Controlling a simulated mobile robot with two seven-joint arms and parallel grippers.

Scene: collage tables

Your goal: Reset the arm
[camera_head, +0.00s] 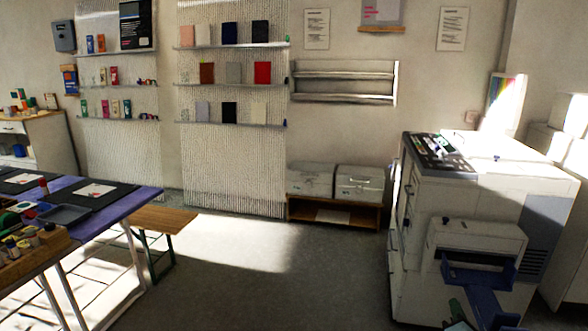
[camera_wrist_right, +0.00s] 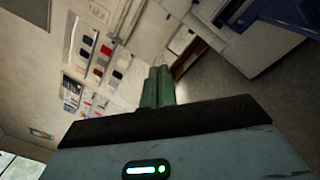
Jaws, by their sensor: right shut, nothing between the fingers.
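My right gripper (camera_head: 457,313) shows small at the bottom edge of the head view, in front of the large printer at the right. In the right wrist view its two green fingers (camera_wrist_right: 157,86) stand side by side, closed together with nothing between them. The rest of the right arm is mostly cut off by the lower edge of the head view. My left gripper is not in view.
The white printer (camera_head: 412,262) stands close behind the right gripper. A purple table (camera_head: 120,206) with trays and small items is at the left, beside a wooden bench (camera_head: 160,216). Open grey floor (camera_head: 270,285) lies between. Wall shelves hold notebooks.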

